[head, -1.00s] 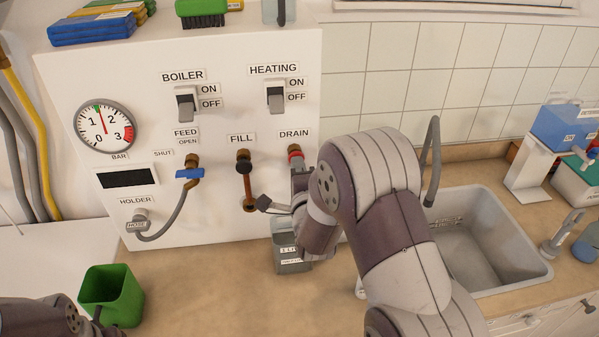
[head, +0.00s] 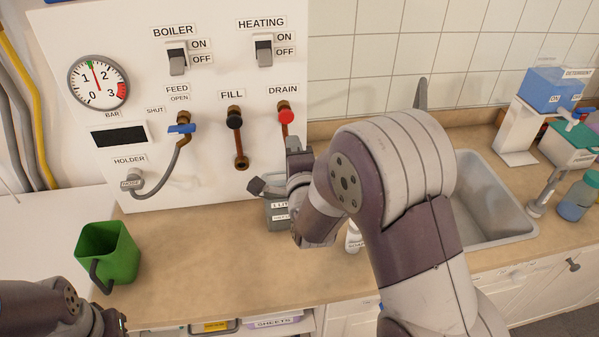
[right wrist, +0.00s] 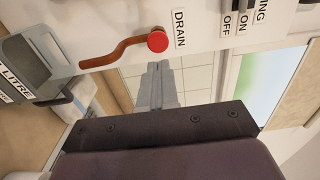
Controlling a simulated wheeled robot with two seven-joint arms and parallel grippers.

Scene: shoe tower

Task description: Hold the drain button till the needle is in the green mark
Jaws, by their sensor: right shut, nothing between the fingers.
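The red drain button (head: 286,116) sits on its copper pipe under the DRAIN label and also shows in the right wrist view (right wrist: 157,41). My right gripper (head: 292,143) is shut and empty just below the button; in the right wrist view its fingertips (right wrist: 155,64) are apart from the button. The round gauge (head: 98,82) is on the panel at the upper left. Its needle points up and slightly left, at or very near the green mark between 1 and 2. Only part of my left arm shows at the lower left; its gripper is not visible.
A grey one-litre jug (head: 278,218) stands below the drain, partly hidden by my right arm. The black fill button (head: 234,118) is left of the drain. A green jug (head: 110,255) stands at the left of the counter. A sink (head: 490,205) lies to the right.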

